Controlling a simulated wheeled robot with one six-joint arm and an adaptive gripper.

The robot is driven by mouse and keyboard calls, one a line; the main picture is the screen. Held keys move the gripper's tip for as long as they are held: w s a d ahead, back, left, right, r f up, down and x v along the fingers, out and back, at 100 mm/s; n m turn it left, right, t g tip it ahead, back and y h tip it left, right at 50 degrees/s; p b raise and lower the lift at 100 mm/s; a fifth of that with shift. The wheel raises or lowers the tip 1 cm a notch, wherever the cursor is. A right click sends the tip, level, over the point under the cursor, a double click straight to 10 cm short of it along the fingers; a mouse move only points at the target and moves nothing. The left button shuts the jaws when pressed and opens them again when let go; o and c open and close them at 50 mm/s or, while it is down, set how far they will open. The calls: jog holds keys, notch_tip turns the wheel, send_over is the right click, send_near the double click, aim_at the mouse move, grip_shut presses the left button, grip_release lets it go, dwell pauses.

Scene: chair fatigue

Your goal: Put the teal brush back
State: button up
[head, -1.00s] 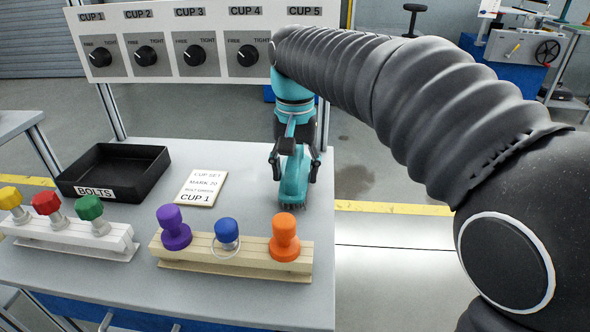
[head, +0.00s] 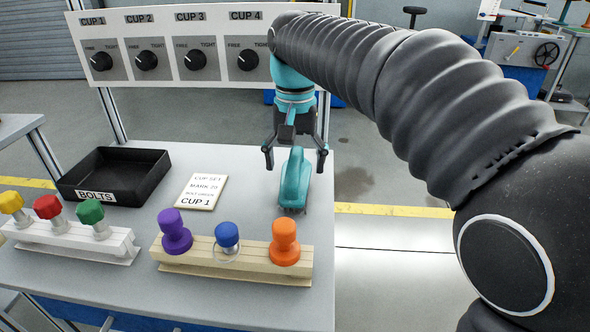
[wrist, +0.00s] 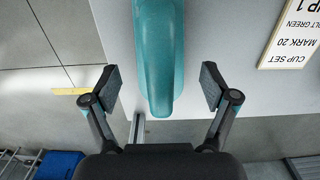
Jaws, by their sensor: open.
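The teal brush (head: 294,182) stands bristles down on the grey table (head: 120,245), near its right edge and behind the orange knob. My gripper (head: 295,160) is open above and just behind the brush, its fingers apart on either side and not touching it. In the wrist view the brush (wrist: 160,60) runs between the two open fingertips (wrist: 158,87), with a clear gap on both sides.
A wooden rack (head: 235,262) holds purple, blue and orange knobs in front. A white rack (head: 70,240) with yellow, red and green knobs, a black BOLTS tray (head: 115,175) and a CUP 1 card (head: 202,192) lie left. A dial panel (head: 200,45) stands behind.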

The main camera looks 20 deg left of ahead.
notch_tip(320, 180, up, 9)
jog(key=shift+r+p, duration=0.1)
jog(key=shift+p, duration=0.8)
jog(key=shift+r, duration=0.1)
jog(key=shift+d, duration=0.1)
jog(key=s+d+f+m+t+y, duration=0.1)
jog(key=d, duration=1)
jog(key=s+d+f+m+t, duration=0.1)
jog(key=d+f+t, duration=0.1)
jog(key=d, duration=0.9)
jog(key=s+d+f+m+t+h, duration=0.1)
jog(key=s+d+f+t, duration=0.1)
jog(key=s+d+f, duration=1)
jog(key=d, duration=0.3)
jog(key=shift+f+m+t, duration=0.3)
jog(key=shift+f, duration=0.1)
